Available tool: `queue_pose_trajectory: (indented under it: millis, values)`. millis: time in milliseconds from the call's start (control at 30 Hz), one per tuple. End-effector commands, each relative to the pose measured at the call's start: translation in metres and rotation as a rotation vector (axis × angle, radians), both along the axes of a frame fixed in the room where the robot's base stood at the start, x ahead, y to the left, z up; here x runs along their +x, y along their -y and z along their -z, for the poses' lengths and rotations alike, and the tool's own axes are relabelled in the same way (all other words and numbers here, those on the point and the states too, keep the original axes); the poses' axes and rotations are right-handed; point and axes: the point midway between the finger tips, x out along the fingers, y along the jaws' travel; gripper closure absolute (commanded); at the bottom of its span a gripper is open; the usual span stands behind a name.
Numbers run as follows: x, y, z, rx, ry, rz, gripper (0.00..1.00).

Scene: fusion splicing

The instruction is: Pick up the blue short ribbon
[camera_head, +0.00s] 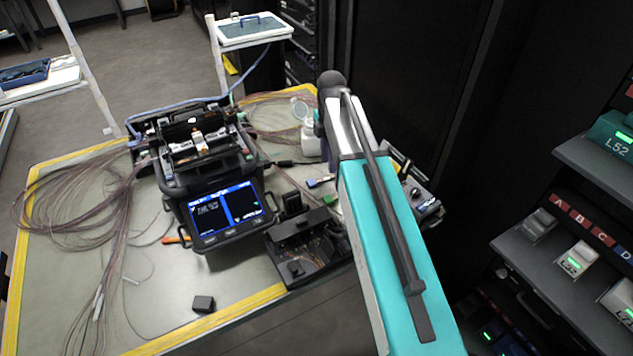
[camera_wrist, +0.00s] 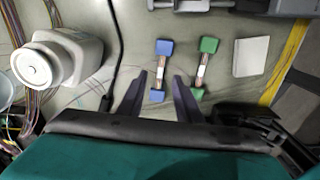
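The blue short ribbon (camera_wrist: 161,71) lies on the grey table, with a blue block at each end and a pale striped middle. In the wrist view it runs nearly lengthwise between the two dark fingers of my gripper (camera_wrist: 159,77). The fingers are spread apart with a gap on both sides of it; its far block lies beyond the fingertips. Whether the fingers are at table height cannot be told. In the head view the blue short ribbon (camera_head: 313,183) shows small beside my teal arm, and my gripper's fingers are hidden.
A similar green-ended ribbon (camera_wrist: 203,70) lies just right of the right finger. A white square (camera_wrist: 251,57) lies farther right. The splicer (camera_head: 205,175) and a black device (camera_head: 303,245) are close by on the table.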

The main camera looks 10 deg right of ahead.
Motion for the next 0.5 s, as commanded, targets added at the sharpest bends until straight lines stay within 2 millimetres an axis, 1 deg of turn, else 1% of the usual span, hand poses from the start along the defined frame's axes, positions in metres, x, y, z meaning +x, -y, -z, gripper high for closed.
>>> queue_pose_trajectory:
  millis: [500]
  values:
    - [-0.0002, 0.0000, 0.0047, 0.000, 0.000, 0.000, 0.68]
